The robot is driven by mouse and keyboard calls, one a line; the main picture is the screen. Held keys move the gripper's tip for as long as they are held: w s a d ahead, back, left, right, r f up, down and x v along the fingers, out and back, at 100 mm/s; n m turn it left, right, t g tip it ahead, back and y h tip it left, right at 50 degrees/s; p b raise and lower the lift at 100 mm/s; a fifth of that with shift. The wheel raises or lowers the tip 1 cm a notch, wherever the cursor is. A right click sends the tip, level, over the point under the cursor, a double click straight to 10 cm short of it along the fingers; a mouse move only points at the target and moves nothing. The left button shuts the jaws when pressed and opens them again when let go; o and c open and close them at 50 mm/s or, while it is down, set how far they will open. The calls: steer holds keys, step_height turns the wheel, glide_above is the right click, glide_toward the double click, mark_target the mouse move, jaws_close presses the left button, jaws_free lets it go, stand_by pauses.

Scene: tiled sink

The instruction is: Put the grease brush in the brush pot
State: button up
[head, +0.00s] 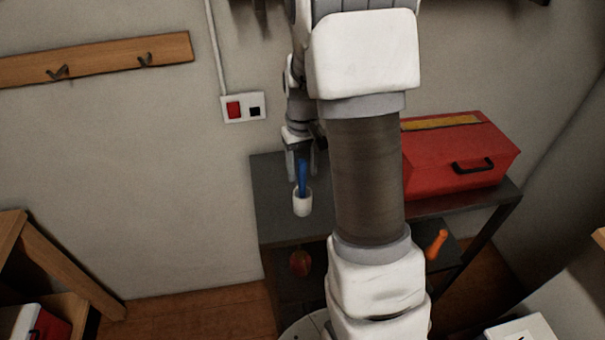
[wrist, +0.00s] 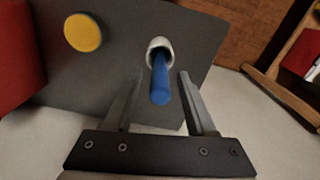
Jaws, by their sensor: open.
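The grease brush (head: 302,176) shows as a blue handle standing in the white brush pot (head: 303,204). The pot is on the dark grey shelf top. In the wrist view the brush (wrist: 161,82) points out of the pot mouth (wrist: 160,46) toward the camera, and its lower end is hidden inside the pot. My gripper (head: 302,168) is above the pot, at the handle. In the wrist view my gripper (wrist: 158,78) is open, with one finger on each side of the blue handle and a visible gap to each.
The dark grey shelf top (head: 278,225) holds a red toolbox (head: 460,157) at right. A yellow disc (wrist: 83,32) lies on the surface near the pot. An orange handle (head: 436,244) and a dark red object (head: 300,263) show lower down. A wall socket (head: 243,107) is behind.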

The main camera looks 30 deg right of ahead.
step_height(320, 180, up, 10)
steer(key=s+a+r+t, duration=0.2)
steer(key=s+a+r, duration=0.1)
steer(key=s, duration=0.3)
steer(key=s+a+r+n+t, duration=0.1)
steer(key=s+a+r, duration=0.2)
steer(key=s+a, duration=0.2)
steer(key=s+a+r+t, duration=0.2)
steer(key=s+a+r, duration=0.1)
steer(key=s, duration=0.4)
steer(key=shift+s+a+t, duration=0.3)
steer(key=shift+a, duration=0.45)
steer(key=shift+c, duration=0.5)
steer(key=shift+d, duration=0.25)
